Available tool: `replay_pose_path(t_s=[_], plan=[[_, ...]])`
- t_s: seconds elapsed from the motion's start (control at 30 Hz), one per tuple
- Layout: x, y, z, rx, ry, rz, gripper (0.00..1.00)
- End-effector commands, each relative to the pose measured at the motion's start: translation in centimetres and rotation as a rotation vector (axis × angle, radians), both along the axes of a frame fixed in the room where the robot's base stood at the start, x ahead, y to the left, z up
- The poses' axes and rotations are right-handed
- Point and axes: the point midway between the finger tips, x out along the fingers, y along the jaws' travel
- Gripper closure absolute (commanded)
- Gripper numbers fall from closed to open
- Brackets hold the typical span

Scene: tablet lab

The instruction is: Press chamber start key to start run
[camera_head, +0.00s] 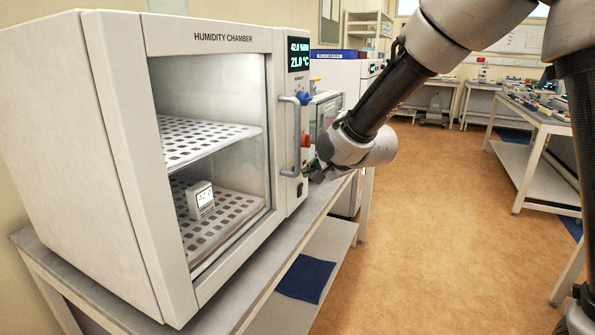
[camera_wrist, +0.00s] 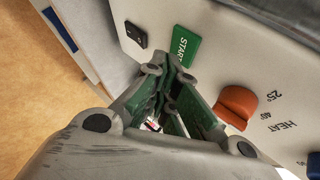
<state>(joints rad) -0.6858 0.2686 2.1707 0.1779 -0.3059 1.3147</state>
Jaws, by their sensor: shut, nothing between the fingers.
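The humidity chamber (camera_head: 222,38) stands on a bench at the left in the head view, its glass door closed. The green start key (camera_wrist: 184,46), marked START, is on its control panel in the wrist view. My gripper (camera_wrist: 170,68) is shut and empty, with its tips right at the lower left edge of the key. I cannot tell whether they touch it. In the head view my gripper (camera_head: 318,172) is beside the lower part of the panel, and the key cannot be made out there.
An orange heat knob (camera_wrist: 236,104) sits right of my fingers and a black rocker switch (camera_wrist: 137,34) lies left of the key. A door handle (camera_head: 290,135) and a blue knob (camera_head: 304,98) stick out from the chamber front. The floor (camera_head: 440,210) at the right is clear.

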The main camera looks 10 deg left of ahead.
Motion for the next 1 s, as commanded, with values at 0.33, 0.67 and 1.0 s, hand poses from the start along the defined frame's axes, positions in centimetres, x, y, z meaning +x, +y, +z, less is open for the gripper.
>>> replay_pose_path(t_s=[0.33, 0.67, 1.0], plan=[[0.18, 0.58, -0.02, 0.001, 0.000, -0.001, 1.00], [0.25, 0.72, 0.01, 0.000, 0.000, 0.000, 1.00], [0.38, 1.12, 0.02, -0.001, 0.000, 0.001, 1.00]])
